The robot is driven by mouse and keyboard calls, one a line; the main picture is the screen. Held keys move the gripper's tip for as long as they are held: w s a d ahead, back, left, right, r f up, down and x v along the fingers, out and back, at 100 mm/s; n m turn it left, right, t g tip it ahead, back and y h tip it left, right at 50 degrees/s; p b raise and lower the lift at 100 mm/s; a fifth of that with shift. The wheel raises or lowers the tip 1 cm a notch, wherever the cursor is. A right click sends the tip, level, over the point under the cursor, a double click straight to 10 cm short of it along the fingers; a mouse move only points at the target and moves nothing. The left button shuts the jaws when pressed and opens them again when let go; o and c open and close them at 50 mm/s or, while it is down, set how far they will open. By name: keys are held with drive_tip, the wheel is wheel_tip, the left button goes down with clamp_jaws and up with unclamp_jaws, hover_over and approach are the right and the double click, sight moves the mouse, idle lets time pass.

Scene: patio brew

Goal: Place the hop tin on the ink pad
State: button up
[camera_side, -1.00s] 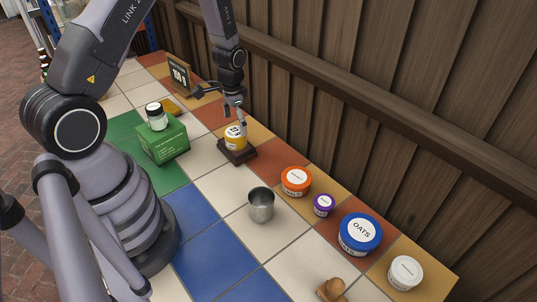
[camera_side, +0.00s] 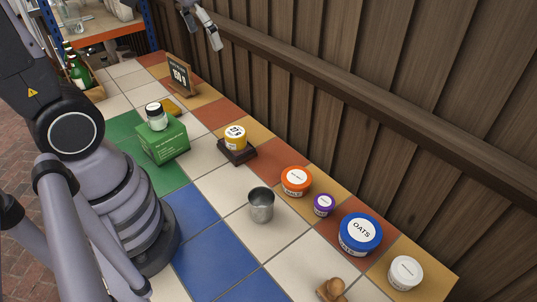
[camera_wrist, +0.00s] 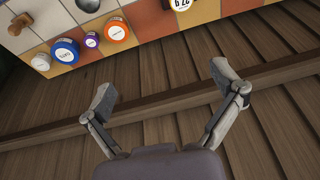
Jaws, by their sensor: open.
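The hop tin, which I take to be the yellow tin with a white lid (camera_side: 235,138), stands upright on the dark ink pad (camera_side: 237,156) in the side view. In the wrist view the tin (camera_wrist: 182,4) is cut off by the top edge, and the pad cannot be made out there. My gripper (camera_side: 201,28) is at the top of the side view, high above the table and well apart from the tin. In the wrist view its two fingers (camera_wrist: 163,86) are spread, with nothing between them.
A metal cup (camera_side: 261,206), orange tin (camera_side: 296,181), purple tin (camera_side: 323,205), blue oats tin (camera_side: 360,234) and white tin (camera_side: 405,272) stand nearer the camera. A green box (camera_side: 163,142) bears a jar (camera_side: 156,116). A sign (camera_side: 179,78) stands behind. A wooden fence (camera_side: 400,90) borders the table.

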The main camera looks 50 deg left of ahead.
drive_tip(key=s+d+r+t, duration=0.2)
drive_tip(key=s+d+r, duration=0.1)
drive_tip(key=s, duration=0.8)
drive_tip(key=shift+r+n, duration=0.3)
drive_tip(key=shift+r, duration=0.55)
